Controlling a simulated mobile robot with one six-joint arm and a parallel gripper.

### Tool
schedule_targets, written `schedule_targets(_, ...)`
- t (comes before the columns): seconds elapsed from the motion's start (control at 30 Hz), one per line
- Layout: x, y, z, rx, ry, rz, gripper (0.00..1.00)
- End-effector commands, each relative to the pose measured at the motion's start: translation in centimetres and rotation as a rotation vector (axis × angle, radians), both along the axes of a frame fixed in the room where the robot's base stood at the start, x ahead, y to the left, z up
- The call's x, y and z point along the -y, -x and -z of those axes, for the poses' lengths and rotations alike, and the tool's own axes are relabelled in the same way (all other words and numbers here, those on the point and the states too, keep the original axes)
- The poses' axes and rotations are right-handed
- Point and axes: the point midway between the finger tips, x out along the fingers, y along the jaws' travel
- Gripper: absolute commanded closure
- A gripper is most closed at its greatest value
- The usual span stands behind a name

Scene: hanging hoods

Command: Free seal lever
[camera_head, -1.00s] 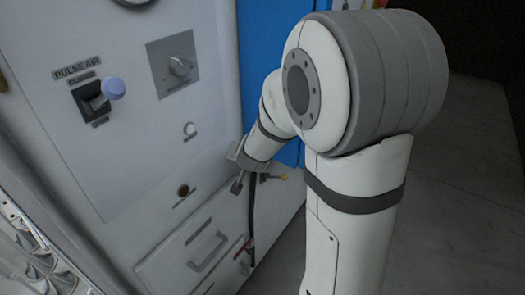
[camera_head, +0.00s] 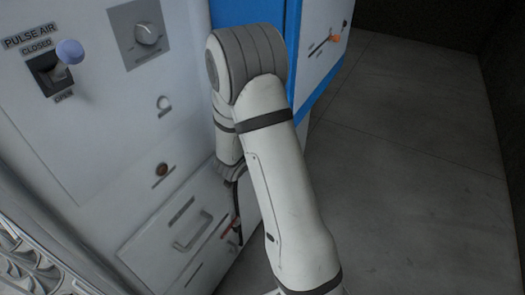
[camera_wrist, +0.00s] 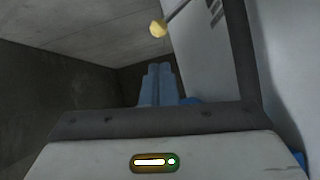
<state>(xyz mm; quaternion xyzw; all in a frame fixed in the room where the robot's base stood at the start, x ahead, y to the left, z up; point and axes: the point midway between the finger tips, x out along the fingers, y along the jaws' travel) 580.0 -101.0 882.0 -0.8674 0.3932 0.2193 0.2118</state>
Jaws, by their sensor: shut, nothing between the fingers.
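In the wrist view a lever with a yellow ball knob (camera_wrist: 158,29) on a dark rod sticks out from a pale panel; no label shows there, so I cannot tell if it is the seal lever. My gripper (camera_wrist: 159,66) has its two blue-grey fingers side by side, shut and empty. The knob is beyond the fingertips and apart from them in the picture. In the head view my arm hides the fingers and this knob; only part of the dark wrist (camera_head: 236,171) shows beside the cabinet. An orange-tipped lever (camera_head: 333,39) is on the far white panel.
The white cabinet front carries a pulse air lever with a lilac knob (camera_head: 70,52), a dial (camera_head: 147,34) and a drawer handle (camera_head: 193,232). A red-handled part (camera_head: 229,228) is low near its edge. A blue panel (camera_head: 247,12) stands behind my arm. Grey floor (camera_head: 410,160) at right is clear.

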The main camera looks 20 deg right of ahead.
Motion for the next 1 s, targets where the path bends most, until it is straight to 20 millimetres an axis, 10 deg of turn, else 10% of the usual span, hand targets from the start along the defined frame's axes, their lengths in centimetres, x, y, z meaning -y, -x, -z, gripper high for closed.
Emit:
schedule_targets(0.53, 5.1, -5.1, 4.7, -0.001, -0.001, 0.000, 1.00)
schedule_targets(1.0, 5.8, -5.6, 5.2, 0.000, -0.001, -0.002, 1.00)
